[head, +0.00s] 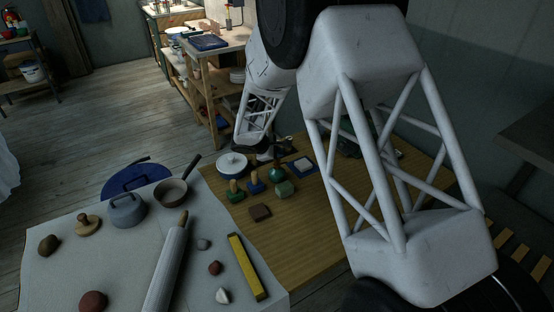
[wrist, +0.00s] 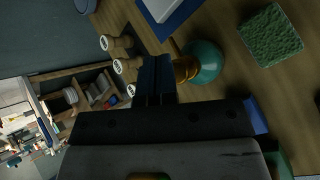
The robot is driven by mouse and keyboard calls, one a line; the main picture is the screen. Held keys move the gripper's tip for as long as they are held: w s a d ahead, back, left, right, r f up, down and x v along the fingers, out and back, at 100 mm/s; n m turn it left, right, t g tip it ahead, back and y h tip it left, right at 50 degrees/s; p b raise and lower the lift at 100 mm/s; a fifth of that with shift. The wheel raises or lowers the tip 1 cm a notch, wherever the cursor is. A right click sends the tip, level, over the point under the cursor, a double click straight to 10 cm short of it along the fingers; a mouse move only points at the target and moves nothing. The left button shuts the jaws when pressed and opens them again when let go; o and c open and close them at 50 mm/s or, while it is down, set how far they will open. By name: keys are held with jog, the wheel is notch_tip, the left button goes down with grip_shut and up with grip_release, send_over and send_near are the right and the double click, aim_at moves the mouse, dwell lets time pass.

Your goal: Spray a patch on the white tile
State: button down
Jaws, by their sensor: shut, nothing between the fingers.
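The white tile (wrist: 161,7) lies on a blue base at the top of the wrist view; it also shows in the head view (head: 302,163), right of my gripper. A round teal bottle with a brass-coloured neck (wrist: 207,60) is on the wooden board, and the head view shows it (head: 278,174) just below my gripper. My gripper (wrist: 155,66) is shut and empty. Its dark fingertips are close to the brass neck, on its left in the wrist view; I cannot tell whether they touch. In the head view my gripper (head: 272,151) is small and dark.
A green sponge (wrist: 271,36) lies beside the bottle. Small wooden-handled tools (head: 254,187) and a brown block (head: 260,212) are on the board. Several labelled cylinders (wrist: 124,66) stand near my fingers.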

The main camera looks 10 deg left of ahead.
jog(key=shift+f, duration=0.7)
dwell(0.7)
jog(key=shift+r, duration=0.7)
dwell(0.3)
jog(key=shift+r, duration=3)
jog(key=shift+r, duration=0.25)
dwell(0.5)
notch_tip(320, 180, up, 2)
jog(key=shift+r, duration=0.15)
dwell(0.4)
dwell(0.4)
